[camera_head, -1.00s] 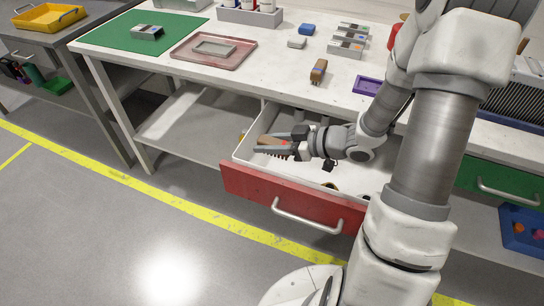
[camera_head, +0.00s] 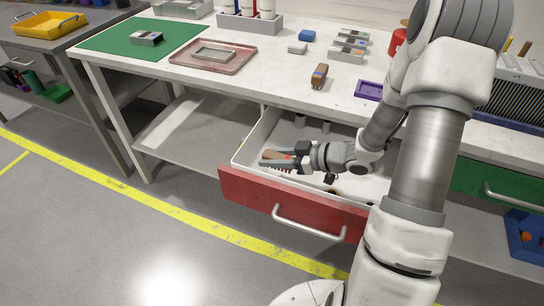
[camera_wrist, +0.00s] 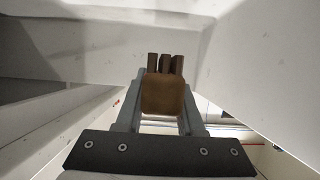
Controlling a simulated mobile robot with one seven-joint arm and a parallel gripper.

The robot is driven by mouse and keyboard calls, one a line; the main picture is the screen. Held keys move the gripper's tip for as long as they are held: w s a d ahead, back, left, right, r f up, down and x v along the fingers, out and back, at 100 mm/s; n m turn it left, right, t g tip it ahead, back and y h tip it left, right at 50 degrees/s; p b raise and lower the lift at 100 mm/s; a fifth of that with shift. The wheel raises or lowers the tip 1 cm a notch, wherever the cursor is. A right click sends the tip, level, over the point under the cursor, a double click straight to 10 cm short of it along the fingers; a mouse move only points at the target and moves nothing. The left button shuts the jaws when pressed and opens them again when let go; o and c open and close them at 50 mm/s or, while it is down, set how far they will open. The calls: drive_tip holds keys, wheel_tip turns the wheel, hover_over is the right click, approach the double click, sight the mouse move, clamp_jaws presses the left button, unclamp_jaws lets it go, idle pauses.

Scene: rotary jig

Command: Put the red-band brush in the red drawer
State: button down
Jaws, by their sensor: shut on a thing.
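The red-band brush (camera_head: 277,155) has a brown body and dark bristles, with a bit of red showing near my gripper. My gripper (camera_head: 272,158) is shut on it, inside the outline of the open red drawer (camera_head: 245,190). In the wrist view the brush's brown body (camera_wrist: 162,96) sits between the two grey fingers, with its bristle tufts beyond. The drawer has a white inside, a red front and a pale bar handle. I cannot tell whether the brush touches the drawer floor. My arm hides part of the drawer's right side.
A second brush (camera_head: 319,77) with a blue band lies on the white bench (camera_head: 260,72) above. A purple tray (camera_head: 369,90), a pink tray (camera_head: 212,56) and grey blocks (camera_head: 347,52) are also there. A green drawer (camera_head: 480,180) is at right. Small round things lie in the red drawer.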

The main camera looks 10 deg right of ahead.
drive_tip(key=shift+f, duration=0.4)
drive_tip(key=c, duration=0.5)
unclamp_jaws()
drive_tip(key=shift+r, duration=0.1)
drive_tip(key=shift+r, duration=0.35)
drive_tip(key=shift+p+v, duration=2.05)
drive_tip(key=shift+v, duration=4)
drive_tip(key=shift+w+r, duration=0.1)
drive_tip(key=shift+r, duration=0.1)
